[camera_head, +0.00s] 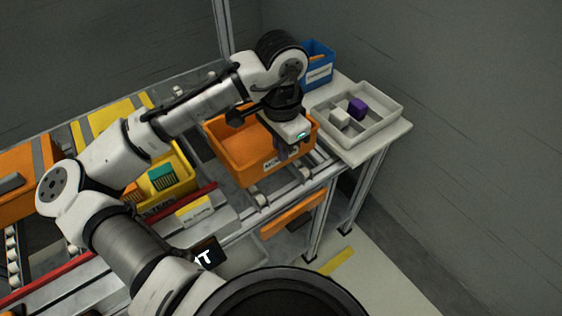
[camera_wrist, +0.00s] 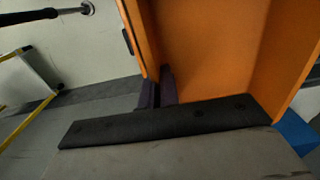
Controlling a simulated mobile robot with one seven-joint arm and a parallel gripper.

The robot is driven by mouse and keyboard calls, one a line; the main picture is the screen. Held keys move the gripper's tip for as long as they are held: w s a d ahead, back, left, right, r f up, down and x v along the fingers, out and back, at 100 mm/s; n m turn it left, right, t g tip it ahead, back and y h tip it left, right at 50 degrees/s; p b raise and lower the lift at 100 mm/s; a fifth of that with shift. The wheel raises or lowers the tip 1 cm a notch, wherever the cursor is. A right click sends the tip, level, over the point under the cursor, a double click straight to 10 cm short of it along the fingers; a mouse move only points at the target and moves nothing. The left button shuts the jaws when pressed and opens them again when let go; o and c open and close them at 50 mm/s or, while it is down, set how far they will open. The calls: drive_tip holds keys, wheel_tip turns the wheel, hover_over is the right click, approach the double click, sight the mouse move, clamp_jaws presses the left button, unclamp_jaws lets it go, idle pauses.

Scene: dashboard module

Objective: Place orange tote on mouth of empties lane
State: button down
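The orange tote (camera_head: 226,148) sits upright at the right end of the bench, over a lane with metal rails and white rollers (camera_head: 262,199). I cannot tell whether its base touches the rollers. It looks empty where I can see inside, and a white label shows on its front. My gripper (camera_head: 283,153) points down at the tote's front wall, near its right corner. In the wrist view the dark fingertips (camera_wrist: 158,88) are close together at the edge of the tote's wall (camera_wrist: 210,50) and appear shut on it. The arm hides part of the rim.
A grey divided tray (camera_head: 385,130) with a purple block (camera_head: 357,106) and a white block stands right of the tote. A blue bin (camera_head: 318,66) is behind. A yellow bin (camera_head: 178,185) with green and orange parts stands left. Another orange tote (camera_head: 14,190) is far left.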

sight(281, 167)
drive_tip(key=shift+f, duration=2.45)
drive_tip(key=shift+f, duration=0.2)
drive_tip(key=c, duration=1.7)
unclamp_jaws()
drive_tip(key=shift+o, duration=0.3)
wheel_tip(281, 167, up, 12)
drive_tip(key=shift+r, duration=0.2)
